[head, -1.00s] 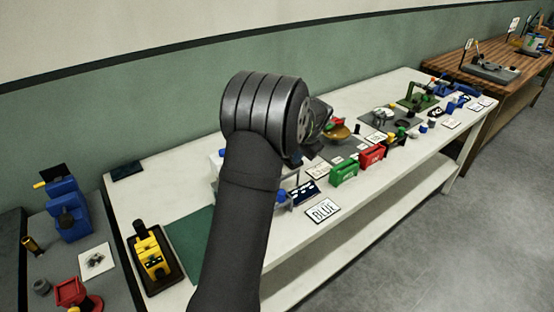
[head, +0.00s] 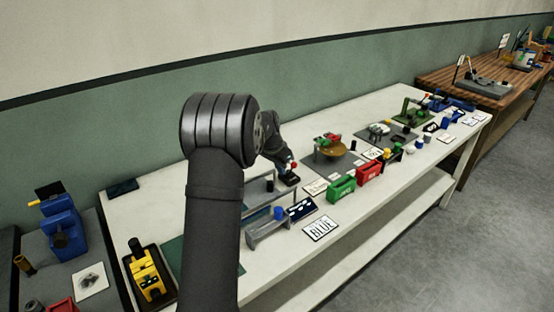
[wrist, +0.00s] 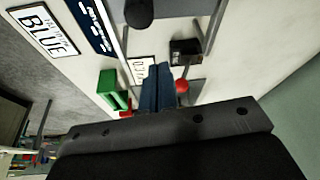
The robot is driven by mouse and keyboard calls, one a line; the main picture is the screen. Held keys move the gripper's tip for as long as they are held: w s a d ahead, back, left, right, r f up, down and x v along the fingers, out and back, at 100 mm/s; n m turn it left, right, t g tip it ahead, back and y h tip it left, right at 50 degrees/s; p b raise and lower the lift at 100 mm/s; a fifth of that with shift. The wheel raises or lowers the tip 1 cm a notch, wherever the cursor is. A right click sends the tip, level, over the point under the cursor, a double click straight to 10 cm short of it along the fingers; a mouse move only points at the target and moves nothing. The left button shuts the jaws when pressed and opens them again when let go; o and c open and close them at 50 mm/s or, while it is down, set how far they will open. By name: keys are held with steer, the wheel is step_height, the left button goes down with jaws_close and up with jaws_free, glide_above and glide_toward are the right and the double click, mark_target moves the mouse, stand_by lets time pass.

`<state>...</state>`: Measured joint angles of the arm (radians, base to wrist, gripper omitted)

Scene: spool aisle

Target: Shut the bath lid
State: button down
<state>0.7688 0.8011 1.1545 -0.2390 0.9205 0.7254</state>
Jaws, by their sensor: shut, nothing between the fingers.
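I cannot clearly make out which thing is the bath or its lid. My gripper (wrist: 158,68) shows in the wrist view as two dark blue fingers together, with nothing between them. Beside it, to the right, is a small black block (wrist: 184,50) and a red ball knob (wrist: 182,86) on a thin stem. In the head view the red knob (head: 293,165) and the black block (head: 290,179) are at the end of my arm, which hides part of the bench there. Whether my fingers touch them, I cannot tell.
A grey rail stand (head: 262,233) with a blue cylinder (head: 279,213) is near the front edge. Green (head: 341,189) and red (head: 368,172) boxes stand to its right. A brass bowl (head: 333,150) is behind. A yellow device (head: 149,275) sits at left. A BLUE card (head: 320,228) lies in front.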

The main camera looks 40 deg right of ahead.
mark_target(264, 191)
steer(key=a, duration=0.1)
steer(key=a+f, duration=0.1)
steer(key=a, duration=0.1)
steer(key=shift+s+a+f, duration=0.15)
steer(key=shift+s+f, duration=0.1)
steer(key=shift+s, duration=0.1)
steer(key=shift+a, duration=0.15)
steer(key=a, duration=0.4)
steer(key=shift+a, duration=0.5)
steer(key=shift+f, duration=0.1)
